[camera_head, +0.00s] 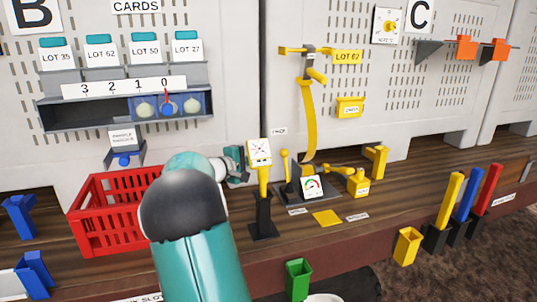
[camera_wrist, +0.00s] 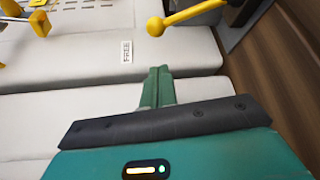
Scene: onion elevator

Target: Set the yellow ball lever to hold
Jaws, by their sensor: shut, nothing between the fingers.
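The yellow ball lever (camera_head: 284,155) stands almost upright on the dark base (camera_head: 318,201) with a small dial gauge. In the wrist view its yellow ball (camera_wrist: 155,27) and rod are just beyond my fingertips, to the upper right, with a dark pivot at the rod's far end. A small label (camera_wrist: 126,52) that seems to read FREE is on the pale panel near the ball. My gripper (camera_head: 240,160) is shut and empty, left of the lever, and partly behind a yellow post sign. Its closed teal fingers (camera_wrist: 159,78) point toward the panel, apart from the ball.
The yellow post with a white dial card (camera_head: 259,152) stands between my gripper and the lever in the body view. A red crate (camera_head: 112,235) is at the left. A yellow strap (camera_head: 309,120) hangs behind the lever.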

